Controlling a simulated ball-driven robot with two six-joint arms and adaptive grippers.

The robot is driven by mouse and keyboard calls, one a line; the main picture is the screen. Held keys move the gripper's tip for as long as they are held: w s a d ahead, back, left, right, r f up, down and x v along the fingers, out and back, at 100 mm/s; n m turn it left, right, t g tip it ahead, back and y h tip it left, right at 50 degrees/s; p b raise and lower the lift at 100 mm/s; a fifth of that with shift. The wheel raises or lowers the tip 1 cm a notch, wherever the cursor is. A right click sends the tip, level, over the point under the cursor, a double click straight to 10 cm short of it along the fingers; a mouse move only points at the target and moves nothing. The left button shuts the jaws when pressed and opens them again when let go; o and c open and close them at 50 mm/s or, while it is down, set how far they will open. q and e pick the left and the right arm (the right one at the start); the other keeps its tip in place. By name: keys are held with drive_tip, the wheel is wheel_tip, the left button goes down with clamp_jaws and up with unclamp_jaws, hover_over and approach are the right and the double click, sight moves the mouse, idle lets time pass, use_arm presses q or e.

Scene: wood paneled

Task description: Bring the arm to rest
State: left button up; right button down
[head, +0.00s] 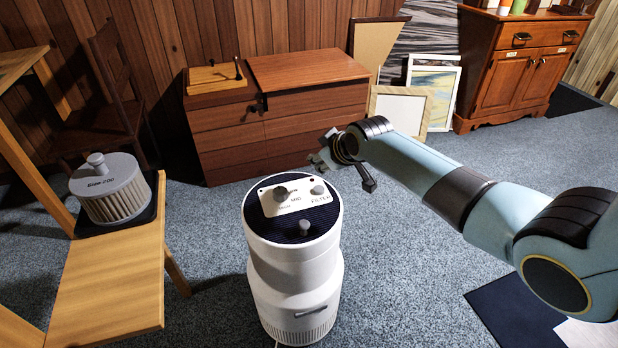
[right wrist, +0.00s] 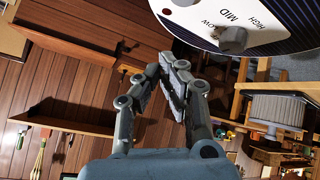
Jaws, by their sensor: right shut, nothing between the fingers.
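My right arm (head: 430,175) reaches in from the right in the head view. Its gripper (head: 322,158) is above and behind the white air purifier (head: 290,265), near its top right, apart from it and holding nothing. In the right wrist view the gripper (right wrist: 172,72) has its fingertips together, with the purifier's control panel (right wrist: 262,14) close by at the top. The panel carries a dark dial and a light knob marked FILTER. My left gripper is not in view.
A round ribbed filter (head: 112,190) sits on a dark tray on a wooden bench (head: 115,280) at the left. A brown dresser (head: 228,135) stands behind the purifier, with leaning frames (head: 400,108) and a cabinet (head: 520,70) to its right.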

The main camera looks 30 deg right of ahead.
drive_tip(key=s+a+g, duration=0.1)
drive_tip(key=s+a, duration=0.2)
drive_tip(key=s, duration=0.5)
drive_tip(key=s+a+g, duration=0.2)
drive_tip(key=s+a, duration=0.1)
drive_tip(key=s, duration=0.4)
drive_tip(key=s+a+r+m+g, duration=0.15)
drive_tip(key=s+r, duration=0.35)
drive_tip(key=s, duration=0.5)
drive_tip(key=s+a+r+m+g, duration=0.15)
drive_tip(key=s+r, duration=0.35)
drive_tip(key=s, duration=0.5)
drive_tip(key=s+d+f+g, duration=0.1)
drive_tip(key=s+f, duration=0.1)
drive_tip(key=f, duration=1.1)
drive_tip(key=s+d+f, duration=0.2)
drive_tip(key=f, duration=1.1)
drive_tip(key=s+f+g, duration=0.1)
drive_tip(key=s+f, duration=1.4)
drive_tip(key=s, duration=0.2)
drive_tip(key=shift+s+d+f+h, duration=0.15)
drive_tip(key=shift+s+d+h, duration=0.15)
drive_tip(key=shift+d, duration=0.1)
drive_tip(key=shift+g, duration=0.3)
